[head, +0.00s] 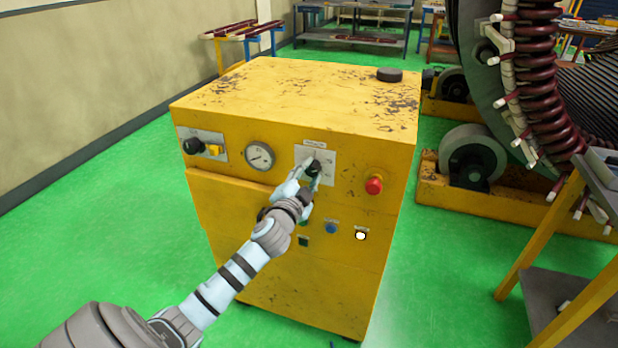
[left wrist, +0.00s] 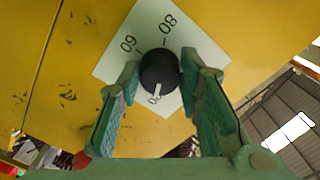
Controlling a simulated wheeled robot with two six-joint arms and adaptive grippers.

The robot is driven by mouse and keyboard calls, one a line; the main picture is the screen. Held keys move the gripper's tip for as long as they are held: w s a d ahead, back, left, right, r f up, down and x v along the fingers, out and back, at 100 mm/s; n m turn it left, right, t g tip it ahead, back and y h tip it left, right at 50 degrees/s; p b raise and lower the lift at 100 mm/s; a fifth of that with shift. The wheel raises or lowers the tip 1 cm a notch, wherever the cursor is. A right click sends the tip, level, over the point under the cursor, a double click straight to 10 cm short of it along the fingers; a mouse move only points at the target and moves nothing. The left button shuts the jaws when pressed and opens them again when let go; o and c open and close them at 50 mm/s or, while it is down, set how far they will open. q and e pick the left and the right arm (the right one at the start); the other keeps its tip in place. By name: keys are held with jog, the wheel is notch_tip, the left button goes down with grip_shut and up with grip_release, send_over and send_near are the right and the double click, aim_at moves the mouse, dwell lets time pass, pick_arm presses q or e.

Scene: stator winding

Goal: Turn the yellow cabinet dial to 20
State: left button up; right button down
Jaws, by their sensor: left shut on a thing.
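The yellow cabinet (head: 240,110) has a white dial plate (head: 328,160) on its front with a black dial knob (head: 313,167). My left gripper (head: 309,180) is at the dial; its fingers are shut on the knob from both sides. In the left wrist view the gripper (left wrist: 158,78) holds the round black knob (left wrist: 159,68) between its fingertips. The numbers 60 and 80 show on the plate (left wrist: 208,55). The knob's white mark points down in that view, toward a partly hidden number that I cannot read fully. The other numbers are hidden. My right gripper is not in view.
On the cabinet front are a gauge (head: 260,156), a black knob (head: 194,146) at the left, a red button (head: 374,185), a blue button (head: 330,228) and a white lamp (head: 361,236). A black puck (head: 389,75) sits on top. The stator (head: 535,75) stands at the right.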

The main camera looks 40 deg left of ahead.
pick_arm(q)
jog(key=shift+n, duration=0.4)
jog(key=o, duration=1.1)
jog(key=shift+o, duration=0.2)
jog(key=v, duration=1.2)
